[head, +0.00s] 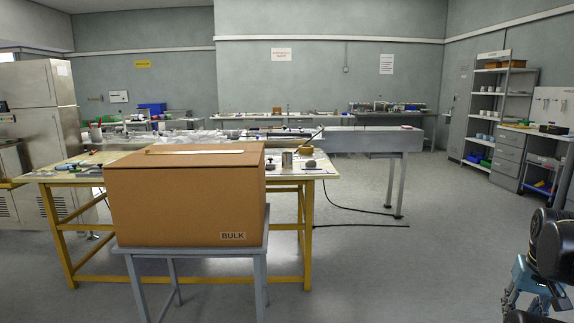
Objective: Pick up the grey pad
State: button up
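A small grey item (311,164) lies on the right part of the yellow-framed worktable (326,172). It is too small to tell for sure whether it is the grey pad. A metal can (287,160) and a dark round item (305,150) are close to it. My gripper (530,292) shows at the lower right edge, partly cut off, far from the table and in front of it. Its fingers are not clear enough to tell whether it is open or shut.
A large brown box (185,200) marked BULK sits on a grey stand (200,252) in front of the table and hides much of it. A grey machine bed (365,140) extends right behind the table. A black cable (350,225) lies on the floor.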

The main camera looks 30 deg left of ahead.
aim_at(270, 164)
jog(key=u, duration=0.1)
jog(key=i, duration=1.2)
jog(key=u, duration=0.7)
jog(key=i, duration=0.9)
jog(key=u, duration=1.1)
jog(key=i, duration=0.65)
jog(key=u, duration=0.4)
